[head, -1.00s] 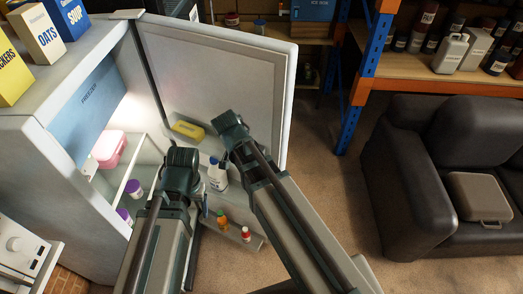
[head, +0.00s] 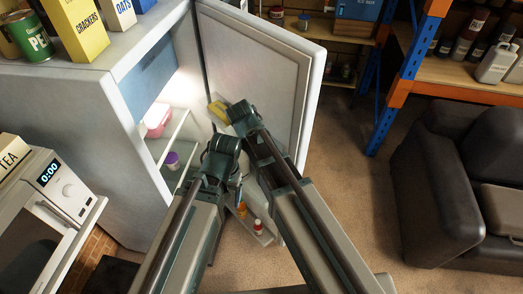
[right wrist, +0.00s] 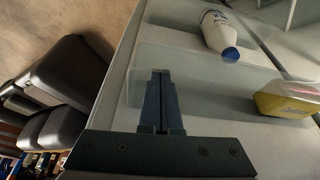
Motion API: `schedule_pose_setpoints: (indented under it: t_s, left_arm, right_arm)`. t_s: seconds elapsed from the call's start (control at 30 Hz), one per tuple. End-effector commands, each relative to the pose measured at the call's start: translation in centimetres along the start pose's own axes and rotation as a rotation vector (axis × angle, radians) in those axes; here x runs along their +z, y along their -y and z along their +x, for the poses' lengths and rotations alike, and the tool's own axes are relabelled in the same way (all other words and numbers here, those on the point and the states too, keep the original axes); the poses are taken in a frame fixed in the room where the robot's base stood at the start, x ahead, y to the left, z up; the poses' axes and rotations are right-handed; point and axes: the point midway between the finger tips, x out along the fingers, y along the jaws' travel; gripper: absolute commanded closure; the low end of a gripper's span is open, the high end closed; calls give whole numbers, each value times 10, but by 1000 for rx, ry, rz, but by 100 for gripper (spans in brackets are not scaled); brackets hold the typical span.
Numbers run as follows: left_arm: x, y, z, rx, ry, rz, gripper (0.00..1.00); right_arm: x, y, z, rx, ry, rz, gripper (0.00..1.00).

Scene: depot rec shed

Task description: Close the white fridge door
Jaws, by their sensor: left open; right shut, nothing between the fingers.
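The white fridge (head: 150,120) stands at left in the head view, its lit interior showing. Its door (head: 262,75) is wide open, with its inner face and shelves toward me. Both my arms reach in front of the opening and the door's inner side. My left gripper (head: 237,188) is open, pointing down near the door's lower shelf and partly hidden by its own wrist. My right gripper's fingers are hidden in the head view. In the right wrist view my right gripper (right wrist: 160,77) is shut and empty, over a door shelf near a white bottle (right wrist: 219,35) and yellow tub (right wrist: 288,99).
Food boxes and a green can (head: 28,38) stand on the fridge top. A microwave (head: 45,205) is at lower left. A dark sofa (head: 430,190) and a blue-orange rack (head: 395,85) stand at right. Carpet (head: 355,205) is clear between door and sofa.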

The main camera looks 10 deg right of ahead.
Motion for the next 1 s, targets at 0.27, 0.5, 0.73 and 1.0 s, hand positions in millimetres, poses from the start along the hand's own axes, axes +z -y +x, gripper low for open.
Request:
schedule_pose_setpoints:
  t_s: [0.27, 0.5, 0.73, 1.0]
  left_arm:
    - [0, 0, 0, 0, 0, 0, 24]
    - [0, 0, 0, 0, 0, 0, 24]
    - [0, 0, 0, 0, 0, 0, 24]
    - [2, 4, -41, 1, 0, -7, 24]
  right_arm:
    - [0, 0, 0, 0, 0, 0, 100]
    - [-5, 0, 2, 0, 0, 0, 100]
    - [-28, -2, 10, 0, 1, 0, 100]
    - [-37, -3, -30, -1, 1, -5, 100]
